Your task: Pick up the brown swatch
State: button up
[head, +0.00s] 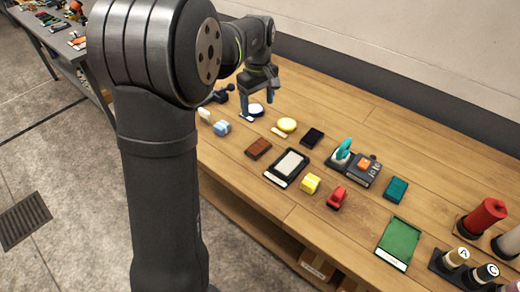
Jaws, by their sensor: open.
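The brown swatch (258,148) is a small dark brown block lying flat on the wooden bench, left of a black-framed pale pad. My gripper (258,97) is open and points down near the back left of the bench. It is beyond the brown swatch, apart from it, and close to a round white and dark item (255,110). I cannot tell how high the fingertips are above the bench. Nothing shows between the fingers.
The black-framed pad (290,165) is beside the swatch. A light blue block (222,128), yellow disc (287,125), black block (312,137), yellow block (310,184) and red item (337,197) lie around.

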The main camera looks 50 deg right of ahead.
jog(key=m, duration=1.7)
send_over(258, 147)
notch_tip(258, 147, down, 12)
jog(key=shift+w+a+f, duration=0.1)
jog(key=shift+w, duration=0.05)
jog(key=shift+s+f, duration=0.2)
jog(key=shift+f, duration=2.5)
jog(key=c, duration=1.1)
